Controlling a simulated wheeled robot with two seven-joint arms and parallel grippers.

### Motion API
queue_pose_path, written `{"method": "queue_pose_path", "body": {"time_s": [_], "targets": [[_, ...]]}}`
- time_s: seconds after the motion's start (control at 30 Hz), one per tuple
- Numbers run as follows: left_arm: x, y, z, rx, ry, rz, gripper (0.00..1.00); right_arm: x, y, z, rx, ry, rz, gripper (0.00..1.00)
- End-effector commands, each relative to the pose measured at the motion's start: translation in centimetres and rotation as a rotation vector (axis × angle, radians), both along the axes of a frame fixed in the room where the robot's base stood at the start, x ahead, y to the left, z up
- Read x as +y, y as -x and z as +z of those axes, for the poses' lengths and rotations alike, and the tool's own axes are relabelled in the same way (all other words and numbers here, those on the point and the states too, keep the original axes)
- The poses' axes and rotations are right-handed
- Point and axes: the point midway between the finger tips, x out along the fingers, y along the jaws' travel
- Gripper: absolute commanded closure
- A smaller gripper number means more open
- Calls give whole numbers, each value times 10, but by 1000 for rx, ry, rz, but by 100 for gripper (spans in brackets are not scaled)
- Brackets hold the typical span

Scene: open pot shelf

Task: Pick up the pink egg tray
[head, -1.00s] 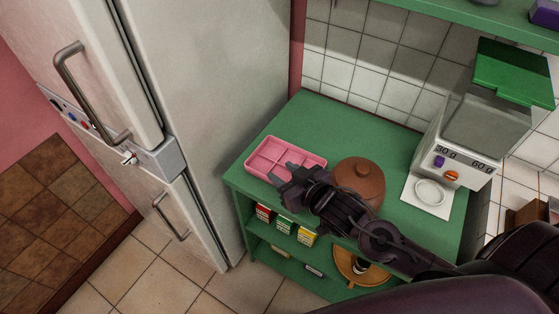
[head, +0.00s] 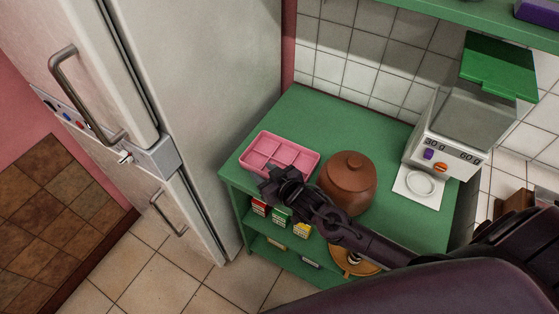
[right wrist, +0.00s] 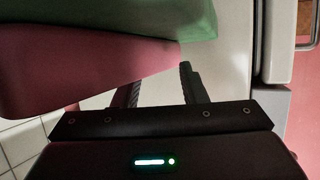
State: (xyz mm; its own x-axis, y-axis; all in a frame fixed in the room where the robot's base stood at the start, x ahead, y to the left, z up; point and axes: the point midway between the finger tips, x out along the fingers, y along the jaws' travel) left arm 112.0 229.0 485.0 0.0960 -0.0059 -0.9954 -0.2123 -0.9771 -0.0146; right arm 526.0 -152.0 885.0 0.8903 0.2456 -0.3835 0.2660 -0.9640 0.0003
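The pink egg tray (head: 270,150) lies on the green shelf top near its left front corner, beside the fridge. My right gripper (head: 268,183) is at the tray's near edge in the head view and hides a little of it. In the right wrist view, the tray (right wrist: 75,70) fills the upper left, close to the camera. The two fingers of my right gripper (right wrist: 160,88) stand apart, with their tips close to the tray's edge. I cannot tell whether they touch it. My left gripper is not in view.
A brown lidded pot (head: 347,183) stands right of the tray. A kitchen scale (head: 447,135) and a white plate (head: 421,186) are further right. The fridge (head: 215,100) stands close on the left. Small boxes (head: 281,215) are on the shelf below.

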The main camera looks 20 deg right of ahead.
Motion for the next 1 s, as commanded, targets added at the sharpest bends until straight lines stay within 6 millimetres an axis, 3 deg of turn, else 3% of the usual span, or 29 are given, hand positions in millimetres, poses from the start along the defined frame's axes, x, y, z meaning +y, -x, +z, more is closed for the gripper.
{"method": "queue_pose_path", "body": {"time_s": [0.27,0.57,1.0], "targets": [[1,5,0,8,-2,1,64,1,-3,-2,1,0,1,62],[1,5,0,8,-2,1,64,1,-3,-2,1,0,1,100],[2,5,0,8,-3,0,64,1,-2,-2,3,1,0,100]]}}
